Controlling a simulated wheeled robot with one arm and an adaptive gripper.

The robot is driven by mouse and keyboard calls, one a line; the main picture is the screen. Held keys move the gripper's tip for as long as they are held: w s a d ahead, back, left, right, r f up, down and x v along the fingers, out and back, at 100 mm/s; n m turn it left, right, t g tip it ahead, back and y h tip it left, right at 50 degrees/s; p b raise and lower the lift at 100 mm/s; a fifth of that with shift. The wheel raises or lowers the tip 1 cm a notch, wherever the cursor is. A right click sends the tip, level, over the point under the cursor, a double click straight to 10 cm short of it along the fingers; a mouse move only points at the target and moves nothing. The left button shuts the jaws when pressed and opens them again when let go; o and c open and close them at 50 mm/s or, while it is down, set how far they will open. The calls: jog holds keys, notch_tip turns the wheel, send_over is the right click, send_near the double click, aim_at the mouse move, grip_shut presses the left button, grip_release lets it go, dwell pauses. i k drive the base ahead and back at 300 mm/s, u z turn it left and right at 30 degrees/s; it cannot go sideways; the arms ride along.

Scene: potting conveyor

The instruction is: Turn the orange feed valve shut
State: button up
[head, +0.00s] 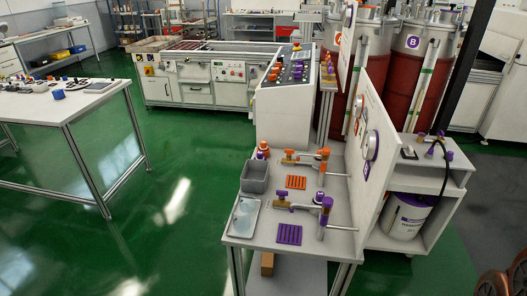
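On the grey bench (345,262), a metal pipe with orange fittings runs across the back half. It has an orange knob (289,154) at its left and an orange T-shaped fitting (323,154) on the upright post at its right. Which of these is the feed valve, and whether it is open or closed, I cannot tell at this size. A similar pipe with purple fittings (325,204) lies nearer. My gripper is not in view.
An orange slotted mat (296,182), a purple slotted mat (289,234), a grey bin (255,177) and a light tray (244,216) sit on the bench. An upright panel (377,145) bounds its right side. Green floor (185,235) is clear to the left, up to a white table (65,106).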

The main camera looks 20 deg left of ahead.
aim_at(289, 153)
jog(key=u, duration=0.6)
jog(key=k, duration=0.3)
jog(key=u, duration=1.1)
jog(key=i, duration=1.45)
jog(key=z, duration=0.4)
